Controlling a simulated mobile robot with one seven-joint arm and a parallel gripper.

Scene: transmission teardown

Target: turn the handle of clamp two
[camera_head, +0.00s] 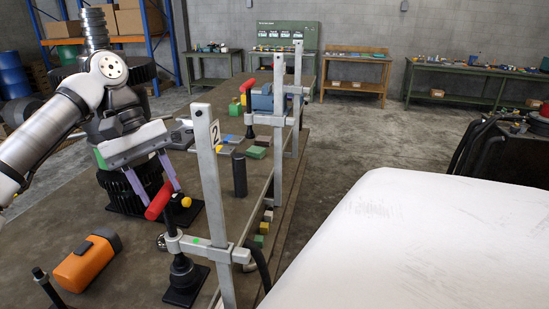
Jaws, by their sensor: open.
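Clamp two (208,180) is a tall grey upright bar marked with a "2". Its lower sliding arm (205,249) carries a screw with a dark foot pad and a red handle (158,201) on top. The red handle is tilted, its upper end leaning right. My gripper (160,194) is open, with two purple fingers pointing down at the handle. The fingertips appear on either side of the handle, and I cannot tell whether they touch it or are a little behind it. Nothing is held in the gripper.
A second clamp (278,95) with a red handle stands farther back. An orange box-like object (86,262) lies on the bench at front left. A black cylinder (239,175) stands right of clamp two. A large white surface (420,245) fills the lower right.

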